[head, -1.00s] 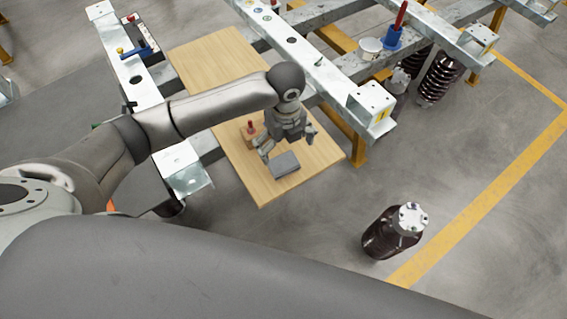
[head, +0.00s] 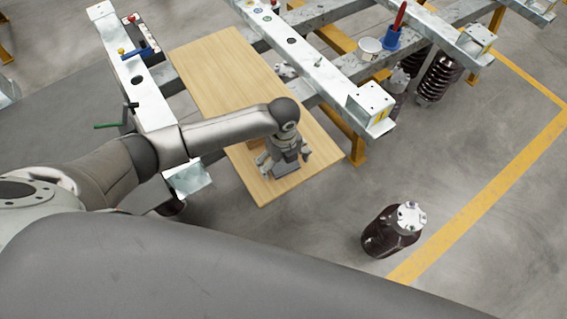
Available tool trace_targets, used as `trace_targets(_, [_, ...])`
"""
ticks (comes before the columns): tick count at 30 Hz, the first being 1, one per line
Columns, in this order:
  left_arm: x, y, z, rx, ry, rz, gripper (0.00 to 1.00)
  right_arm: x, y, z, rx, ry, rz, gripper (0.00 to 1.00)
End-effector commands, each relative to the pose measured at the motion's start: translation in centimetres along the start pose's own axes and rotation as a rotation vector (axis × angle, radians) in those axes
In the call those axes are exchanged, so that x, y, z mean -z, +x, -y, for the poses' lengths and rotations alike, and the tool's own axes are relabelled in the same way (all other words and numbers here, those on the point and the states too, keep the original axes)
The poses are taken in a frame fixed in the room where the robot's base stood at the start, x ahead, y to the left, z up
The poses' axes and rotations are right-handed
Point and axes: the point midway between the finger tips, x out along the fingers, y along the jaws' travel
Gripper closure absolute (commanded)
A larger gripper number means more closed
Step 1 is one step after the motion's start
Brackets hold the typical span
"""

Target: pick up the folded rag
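My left gripper (head: 284,161) is over the near part of the wooden board (head: 222,72), pointing down. Its two fingers stand wide apart, so it is open. The folded rag, a small grey pad in the earlier view, cannot be made out clearly now. The gripper covers the spot where it lay, and I cannot tell whether the fingers touch it. My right gripper is not in view.
Galvanized steel beams (head: 318,68) run beside the board. A white tub (head: 370,48) and a blue holder (head: 392,38) stand on the frame. The far board is bare.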

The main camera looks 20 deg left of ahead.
Motion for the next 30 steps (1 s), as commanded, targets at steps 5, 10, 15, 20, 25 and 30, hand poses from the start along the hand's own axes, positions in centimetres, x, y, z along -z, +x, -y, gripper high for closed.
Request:
trace_targets(5, [0.0, 0.0, 0.0, 0.0, 0.0, 0.0, 0.27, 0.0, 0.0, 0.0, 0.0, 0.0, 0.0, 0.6])
trace_targets(10, [0.0, 0.0, 0.0, 0.0, 0.0, 0.0, 0.45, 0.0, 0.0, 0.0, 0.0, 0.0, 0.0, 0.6])
trace_targets(15, [0.0, -0.1, 0.0, 0.0, 0.0, 0.0, 0.45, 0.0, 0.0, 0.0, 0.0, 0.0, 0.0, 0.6])
trace_targets(20, [0.0, -0.4, 0.0, 0.001, 0.0, 0.001, 0.45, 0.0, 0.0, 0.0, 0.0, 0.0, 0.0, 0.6])
trace_targets(25, [-0.1, -1.9, 0.1, 0.003, 0.0, 0.001, 0.45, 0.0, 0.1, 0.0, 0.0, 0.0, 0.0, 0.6])
trace_targets(30, [0.4, -4.2, -0.7, 0.002, 0.001, 0.0, 0.45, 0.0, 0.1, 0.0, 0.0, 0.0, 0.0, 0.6])
